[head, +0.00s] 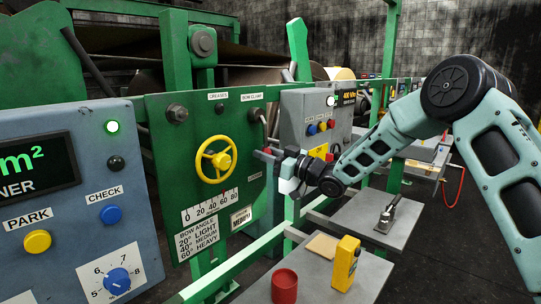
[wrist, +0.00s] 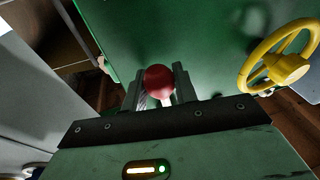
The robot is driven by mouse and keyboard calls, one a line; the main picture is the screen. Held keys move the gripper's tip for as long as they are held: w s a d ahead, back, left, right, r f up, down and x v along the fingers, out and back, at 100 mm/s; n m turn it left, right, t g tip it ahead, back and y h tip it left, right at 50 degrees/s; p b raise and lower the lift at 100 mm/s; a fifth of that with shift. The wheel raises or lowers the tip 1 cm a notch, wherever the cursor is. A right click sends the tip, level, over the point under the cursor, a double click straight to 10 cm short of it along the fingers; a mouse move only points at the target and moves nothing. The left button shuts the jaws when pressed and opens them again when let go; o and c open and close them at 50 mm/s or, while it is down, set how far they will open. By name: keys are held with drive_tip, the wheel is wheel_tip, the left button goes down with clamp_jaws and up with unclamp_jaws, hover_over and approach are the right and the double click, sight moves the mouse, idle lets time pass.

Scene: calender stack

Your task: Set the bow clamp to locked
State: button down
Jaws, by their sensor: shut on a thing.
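The green panel (head: 165,140) carries a label reading "BOW CLAMP" (head: 251,97) near its top right. Below the label, the bow clamp's grey lever (head: 262,117) runs down to a red knob (head: 268,151) at the panel's right edge. My gripper (head: 275,157) comes from the right and is at the knob. In the wrist view, the red knob (wrist: 159,79) sits between the two fingers of my gripper (wrist: 158,85), which is shut on it. A small label (head: 255,173) lies below the knob; its text is too small to read.
A yellow handwheel (head: 216,159) is left of the knob, also in the wrist view (wrist: 275,65). A grey electrical box (head: 305,120) stands close behind my gripper. A red cup (head: 285,286) and a yellow device (head: 345,264) stand on the bench below.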

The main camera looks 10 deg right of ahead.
drive_tip(key=shift+s+a+m, duration=0.25)
drive_tip(key=shift+a+m, duration=0.05)
drive_tip(key=shift+m, duration=0.2)
drive_tip(key=c, duration=1.1)
unclamp_jaws()
drive_tip(key=shift+a, duration=0.1)
drive_tip(key=b+v, duration=0.2)
drive_tip(key=v, duration=0.6)
drive_tip(key=b+v, duration=0.2)
drive_tip(key=v, duration=0.7)
drive_tip(key=shift+s+f, duration=0.25)
